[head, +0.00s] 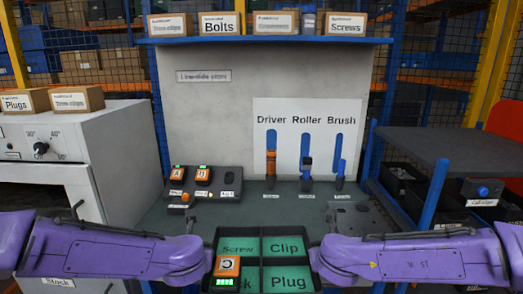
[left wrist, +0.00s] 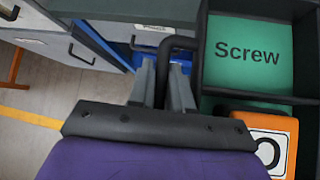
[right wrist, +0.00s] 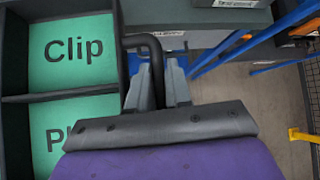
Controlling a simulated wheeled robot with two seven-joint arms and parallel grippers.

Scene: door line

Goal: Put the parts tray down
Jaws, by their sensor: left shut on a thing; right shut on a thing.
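The parts tray (head: 262,231) is a dark tray with green-floored compartments, low in the middle of the head view. Labels Screw, Clip and Plug show. An orange unit marked C (head: 227,267) with a green light sits in the front left compartment, hiding its label. My left gripper (left wrist: 168,88) is shut on the tray's black left handle (left wrist: 180,42). My right gripper (right wrist: 172,85) is shut on the black right handle (right wrist: 152,45). In the head view my purple wrists flank the tray and the fingertips are hidden. The tray looks level, with floor visible below beside it.
The grey workbench (head: 235,218) lies beyond the tray, with bare room in its middle. Orange units A (head: 177,174) and B (head: 203,175) stand back left. Tools (head: 306,172) stand at the back right. A white cabinet (head: 50,150) is left, a dark-topped rack (head: 440,146) right.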

